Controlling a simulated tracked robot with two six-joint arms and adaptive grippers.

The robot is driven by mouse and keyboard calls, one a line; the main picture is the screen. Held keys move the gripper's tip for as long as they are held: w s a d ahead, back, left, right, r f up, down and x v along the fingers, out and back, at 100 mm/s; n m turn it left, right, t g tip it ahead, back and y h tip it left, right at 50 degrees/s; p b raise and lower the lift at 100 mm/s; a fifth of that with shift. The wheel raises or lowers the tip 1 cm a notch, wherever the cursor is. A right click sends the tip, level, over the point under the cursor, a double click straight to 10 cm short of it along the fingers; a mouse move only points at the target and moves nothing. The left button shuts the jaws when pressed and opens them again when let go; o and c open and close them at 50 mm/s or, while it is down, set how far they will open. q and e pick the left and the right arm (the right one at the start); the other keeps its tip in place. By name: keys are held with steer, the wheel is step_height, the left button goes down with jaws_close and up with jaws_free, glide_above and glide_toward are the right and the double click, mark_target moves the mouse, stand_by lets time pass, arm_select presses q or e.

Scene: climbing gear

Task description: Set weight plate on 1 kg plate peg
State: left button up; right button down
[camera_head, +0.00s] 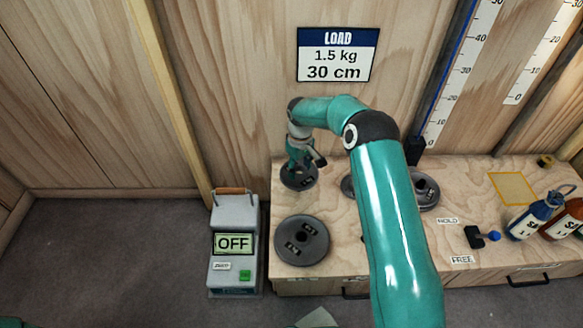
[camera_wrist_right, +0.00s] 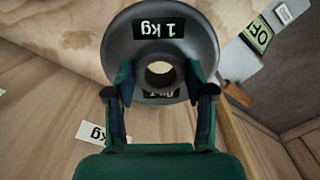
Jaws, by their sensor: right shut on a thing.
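My right gripper (camera_head: 300,162) is over the back left of the wooden bench, shut on a small dark weight plate (camera_head: 299,181). In the right wrist view the plate (camera_wrist_right: 200,40) is a grey disc with a round centre hole and a "1 kg" label, held between the two fingers (camera_wrist_right: 162,100). I cannot tell whether the plate touches the bench. I cannot make out the 1 kg plate peg; a white label ending in "kg" (camera_wrist_right: 92,131) lies on the wood in the wrist view. My left gripper is not in view.
A larger dark plate (camera_head: 302,258) lies at the bench's front left. More plates (camera_head: 428,191) sit behind my right arm, partly hidden. A grey box reading OFF (camera_head: 235,275) stands left of the bench. Bottles (camera_head: 530,222) stand at the right. A LOAD sign (camera_head: 338,54) hangs behind.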

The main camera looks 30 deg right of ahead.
mark_target(299, 181)
steer(key=shift+f+b, duration=1.8)
steer(key=shift+f, duration=0.85)
steer(key=shift+s, duration=0.1)
steer(key=shift+f, duration=0.55)
steer(key=c, duration=0.7)
jaws_free()
steer(key=shift+s+f, duration=0.15)
step_height(299, 181, up, 11)
steer(key=p, duration=0.6)
steer(key=shift+p, duration=0.4)
